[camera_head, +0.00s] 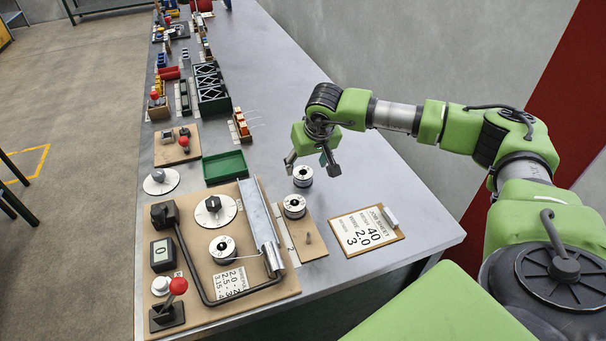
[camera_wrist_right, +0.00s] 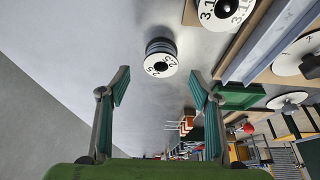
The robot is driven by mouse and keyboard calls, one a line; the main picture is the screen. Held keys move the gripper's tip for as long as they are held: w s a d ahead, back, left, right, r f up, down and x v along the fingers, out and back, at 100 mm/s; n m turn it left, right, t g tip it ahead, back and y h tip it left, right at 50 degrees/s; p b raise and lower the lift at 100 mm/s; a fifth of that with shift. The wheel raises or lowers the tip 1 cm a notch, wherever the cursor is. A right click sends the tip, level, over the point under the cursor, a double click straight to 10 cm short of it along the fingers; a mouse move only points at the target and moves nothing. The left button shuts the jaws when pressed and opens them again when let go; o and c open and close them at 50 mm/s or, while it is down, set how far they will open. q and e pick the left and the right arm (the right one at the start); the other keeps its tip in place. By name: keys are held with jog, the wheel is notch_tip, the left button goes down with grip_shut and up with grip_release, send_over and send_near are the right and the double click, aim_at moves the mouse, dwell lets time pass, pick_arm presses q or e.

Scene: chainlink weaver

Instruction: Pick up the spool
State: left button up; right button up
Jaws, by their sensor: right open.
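A spool (camera_head: 302,176) with a white face and dark rim stands on the bench below my right gripper (camera_head: 310,164). In the right wrist view this spool (camera_wrist_right: 160,58) shows a 2.5 label and lies ahead of the fingertips, centred between them. My right gripper, also in the wrist view (camera_wrist_right: 160,88), is open and empty, with a finger on each side. A second spool (camera_head: 294,206) sits on a small board with a peg; in the wrist view this one (camera_wrist_right: 229,10) is marked 3.1, partly cut off. A third spool (camera_head: 222,249) sits on the machine board. My left gripper is not in view.
A clipboard job sheet (camera_head: 368,228) lies at the right front. The machine board (camera_head: 270,293) with a metal rail (camera_head: 259,222) and black lever is at the left front. A green tray (camera_head: 224,167) stands behind it. The bench right of the spool is clear.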

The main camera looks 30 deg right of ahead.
aim_at(303, 172)
jog(key=shift+w+f, duration=0.25)
jog(key=shift+f, duration=0.1)
jog(key=shift+w+f, duration=0.1)
jog(key=shift+f, duration=0.1)
jog(key=p+x, duration=0.2)
jog(key=x, duration=0.2)
jog(key=shift+f, duration=0.2)
jog(key=shift+w+f, duration=0.2)
jog(key=c, duration=0.4)
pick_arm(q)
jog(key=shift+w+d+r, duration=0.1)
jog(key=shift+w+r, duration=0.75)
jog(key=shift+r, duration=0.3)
pick_arm(e)
jog(key=c, duration=1.1)
